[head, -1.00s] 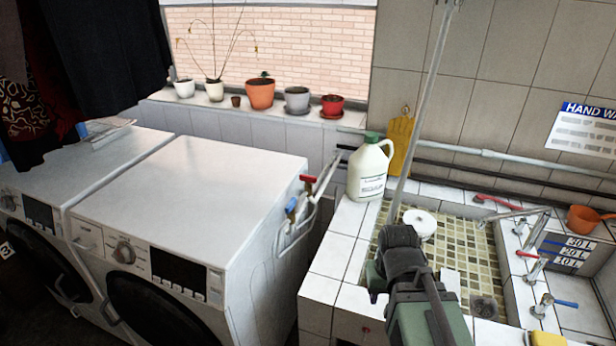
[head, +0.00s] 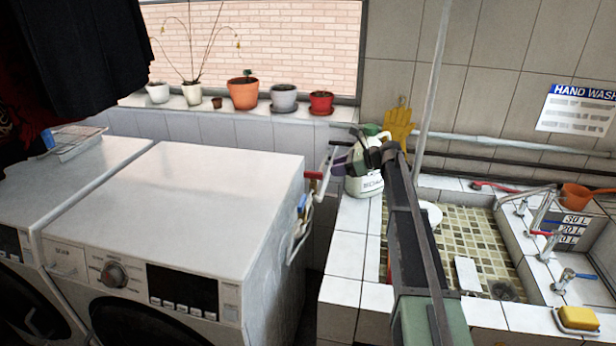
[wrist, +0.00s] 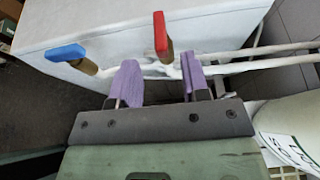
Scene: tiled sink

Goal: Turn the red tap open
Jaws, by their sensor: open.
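The red tap handle (head: 313,176) is at the right side of the nearer washing machine, on the pipework. In the wrist view the red handle (wrist: 161,34) points up the picture above a brass-coloured stem. My gripper (head: 338,165) is beside it, to its right in the head view. In the wrist view my gripper (wrist: 161,82) is open, with two purple fingers apart and nothing between them. The red handle lies just beyond the gap between the fingertips. A blue tap handle (wrist: 65,53) is left of it, and also shows in the head view (head: 302,206).
A white jug (head: 365,186) stands close behind my gripper, partly hidden by it; it also shows in the wrist view (wrist: 292,128). The washing machine (head: 190,200) is close on the left. The tiled sink (head: 345,270) on the right has other red and blue taps.

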